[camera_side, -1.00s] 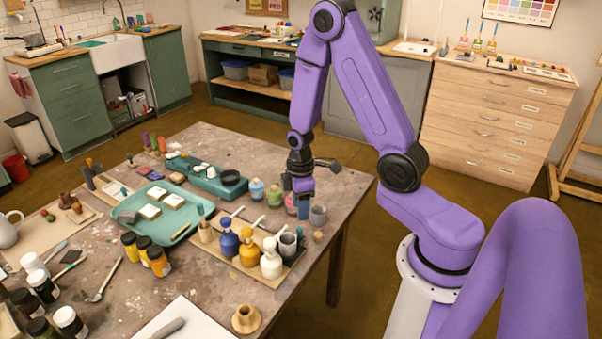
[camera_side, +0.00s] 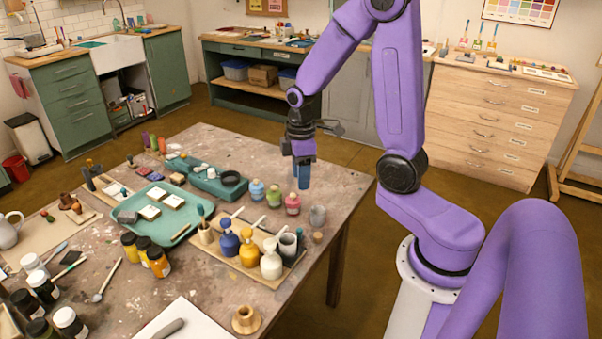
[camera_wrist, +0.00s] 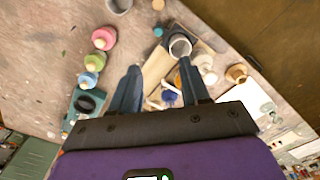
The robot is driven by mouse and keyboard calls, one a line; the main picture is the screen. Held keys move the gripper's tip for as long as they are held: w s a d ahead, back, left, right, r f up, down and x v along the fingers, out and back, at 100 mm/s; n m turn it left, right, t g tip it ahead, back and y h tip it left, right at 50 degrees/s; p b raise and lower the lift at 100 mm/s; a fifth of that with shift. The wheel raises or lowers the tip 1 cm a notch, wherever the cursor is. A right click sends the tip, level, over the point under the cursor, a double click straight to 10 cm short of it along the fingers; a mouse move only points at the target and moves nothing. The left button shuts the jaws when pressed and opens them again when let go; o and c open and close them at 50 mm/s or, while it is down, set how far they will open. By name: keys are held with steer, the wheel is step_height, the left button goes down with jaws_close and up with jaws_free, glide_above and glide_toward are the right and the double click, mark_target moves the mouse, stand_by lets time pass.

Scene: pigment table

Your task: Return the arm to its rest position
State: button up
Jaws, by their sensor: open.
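My gripper (camera_side: 303,176) hangs fingers down above the back right part of the paint-marked table (camera_side: 330,190), clear of the bottles. In the wrist view my gripper (camera_wrist: 157,84) has its two blue fingers apart, with nothing held between them. The arm rises from its base on the right and bends over at the top. Below the fingers in the side view stand a pink bottle (camera_side: 292,204), a green bottle (camera_side: 274,195) and a light blue bottle (camera_side: 257,190).
A grey cup (camera_side: 317,215) stands near the table's right edge. A teal tray (camera_side: 128,210) and several jars fill the left. The wooden drawer cabinet (camera_side: 490,120) stands behind the arm.

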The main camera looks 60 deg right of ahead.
steer(key=s+a+r+n, duration=0.2)
steer(key=s+a+r, duration=0.2)
steer(key=s+a, duration=0.45)
steer(key=s+a+r+n, duration=0.1)
steer(key=s+a+r, duration=0.2)
steer(key=s, duration=0.8)
steer(key=shift+a+n, duration=0.3)
steer(key=shift+a, duration=0.85)
